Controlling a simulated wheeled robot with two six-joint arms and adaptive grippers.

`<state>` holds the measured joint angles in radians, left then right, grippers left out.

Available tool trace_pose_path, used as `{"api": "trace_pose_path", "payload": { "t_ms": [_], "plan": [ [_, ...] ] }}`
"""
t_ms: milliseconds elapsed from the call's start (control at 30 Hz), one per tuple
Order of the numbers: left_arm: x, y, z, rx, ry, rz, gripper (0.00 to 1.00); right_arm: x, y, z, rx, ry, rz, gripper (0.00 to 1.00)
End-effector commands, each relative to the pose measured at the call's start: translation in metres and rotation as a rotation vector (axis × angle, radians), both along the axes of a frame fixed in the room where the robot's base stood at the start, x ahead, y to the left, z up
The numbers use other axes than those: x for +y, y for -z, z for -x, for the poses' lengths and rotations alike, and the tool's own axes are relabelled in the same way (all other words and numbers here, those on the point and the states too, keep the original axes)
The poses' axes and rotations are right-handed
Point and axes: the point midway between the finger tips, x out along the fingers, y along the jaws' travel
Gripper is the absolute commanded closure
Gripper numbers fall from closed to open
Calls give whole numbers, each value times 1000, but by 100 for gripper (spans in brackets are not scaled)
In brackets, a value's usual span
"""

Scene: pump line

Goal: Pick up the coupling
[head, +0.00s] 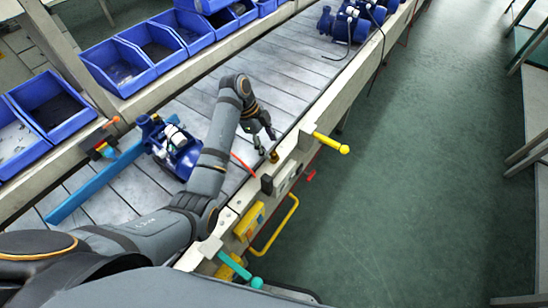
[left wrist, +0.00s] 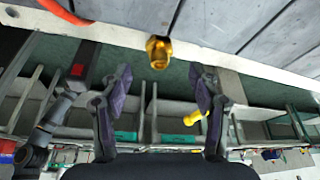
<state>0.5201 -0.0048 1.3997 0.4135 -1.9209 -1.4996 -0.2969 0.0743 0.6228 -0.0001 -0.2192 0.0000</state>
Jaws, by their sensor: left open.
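The coupling, a small brass-coloured fitting (head: 274,157), sits at the near edge of the conveyor, just beyond my left gripper's fingertips. It also shows in the left wrist view (left wrist: 159,51), at the top middle, centred between the fingers but ahead of them. My left gripper (head: 265,141) is open and empty, its fingers spread on either side in the left wrist view (left wrist: 163,85). Nothing touches the coupling that I can see. My right gripper does not show.
A blue pump (head: 181,155) stands on the conveyor (head: 206,105) left of my arm. A black block (head: 267,185) and a yellow-tipped lever (head: 331,143) stick up along the conveyor's edge. Blue bins (head: 118,66) line the far side. The green floor at right is clear.

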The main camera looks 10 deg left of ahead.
Motion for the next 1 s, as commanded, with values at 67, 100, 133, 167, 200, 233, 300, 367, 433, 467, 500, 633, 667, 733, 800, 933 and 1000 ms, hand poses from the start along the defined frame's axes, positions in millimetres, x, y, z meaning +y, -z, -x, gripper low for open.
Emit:
{"api": "trace_pose_path", "payload": {
  "t_ms": [67,100,133,167,200,233,300,367,433,467,500,633,667,733,800,933,1000],
  "plan": [
    [-2,3,0,1,0,1,38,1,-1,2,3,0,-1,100],
    [-4,7,1,2,1,2,38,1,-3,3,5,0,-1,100],
    [-6,11,1,3,2,3,38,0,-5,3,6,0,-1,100],
    [-9,17,1,4,2,3,38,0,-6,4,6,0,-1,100],
    [-11,23,1,4,1,2,38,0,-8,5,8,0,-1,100],
    [-13,28,2,4,1,2,38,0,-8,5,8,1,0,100],
    [-17,39,1,1,1,2,38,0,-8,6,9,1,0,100],
    [-19,44,2,1,1,1,38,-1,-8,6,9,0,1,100],
    [-20,47,1,-1,1,0,38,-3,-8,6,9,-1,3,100],
    [-20,48,1,-1,1,-1,38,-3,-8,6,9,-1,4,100],
    [-20,48,1,-1,1,-1,38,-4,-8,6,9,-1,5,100],
    [-20,48,1,-1,1,0,41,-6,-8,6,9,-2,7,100],
    [-20,48,1,-1,1,0,45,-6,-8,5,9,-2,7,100],
    [-20,47,1,-1,1,0,54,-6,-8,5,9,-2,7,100],
    [-20,47,1,-1,1,0,64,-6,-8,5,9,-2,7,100],
    [-20,47,1,-1,1,0,81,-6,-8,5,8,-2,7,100],
    [-20,47,1,-1,0,0,91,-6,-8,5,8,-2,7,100]
  ]
}}
